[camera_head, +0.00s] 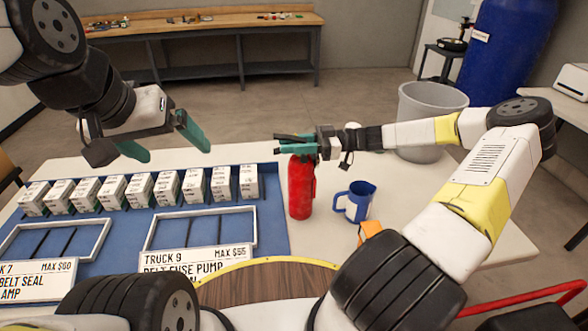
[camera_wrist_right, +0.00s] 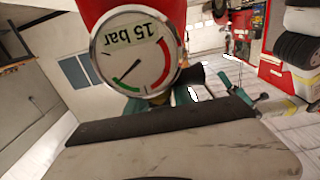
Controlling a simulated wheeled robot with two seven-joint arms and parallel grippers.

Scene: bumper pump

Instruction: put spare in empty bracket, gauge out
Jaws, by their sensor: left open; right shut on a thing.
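A red fire extinguisher (camera_head: 300,188) is upright at the right end of the blue board. I cannot tell whether its base touches the table. My right gripper (camera_head: 308,146) is shut on its top, around the black handle. In the right wrist view its round gauge (camera_wrist_right: 137,52) faces the camera, with "15 bar" upside down, a red arc and a green arc. My left gripper (camera_head: 168,143) is open and empty, above the row of small boxes at the left. No empty bracket can be made out.
A blue board (camera_head: 274,225) holds several small white boxes (camera_head: 167,187) and label cards (camera_head: 197,260). A blue mug (camera_head: 354,201) stands just right of the extinguisher. A grey bin (camera_head: 425,112) and a blue drum (camera_head: 505,55) stand beyond the white table. A workbench (camera_head: 200,28) is behind.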

